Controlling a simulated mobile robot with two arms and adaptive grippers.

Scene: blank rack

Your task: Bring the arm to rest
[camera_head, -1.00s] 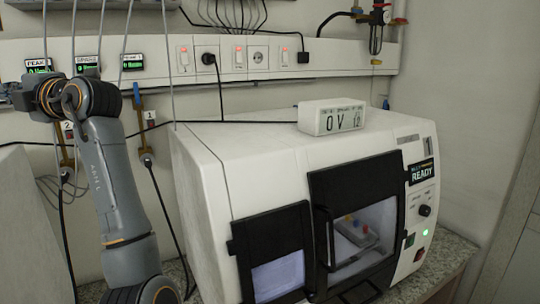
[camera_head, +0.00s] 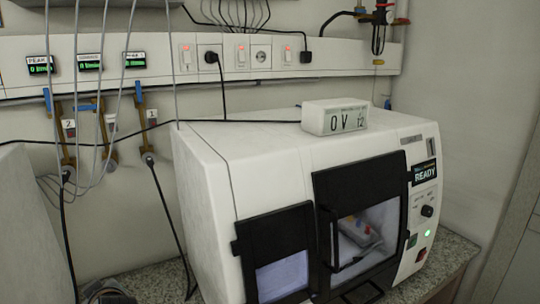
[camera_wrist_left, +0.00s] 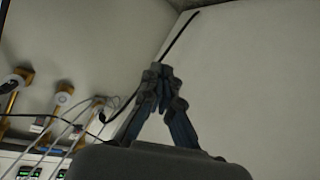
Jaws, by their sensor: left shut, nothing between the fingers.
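My left gripper (camera_wrist_left: 158,92) shows in the left wrist view, with its fingertips together and nothing held. Behind it are pale plain surfaces, with wall fittings and cables to the left. In the head view, only a small part of my left arm (camera_head: 106,293) shows at the bottom left edge, and the gripper itself is out of that view. My right gripper is in neither view.
A white instrument (camera_head: 215,165) with a dark-framed door and a READY display stands on a speckled counter (camera_head: 452,255). A small display box (camera_head: 334,117) sits on its top. Cables (camera_head: 70,225) hang at the left below the wall rail (camera_head: 160,75).

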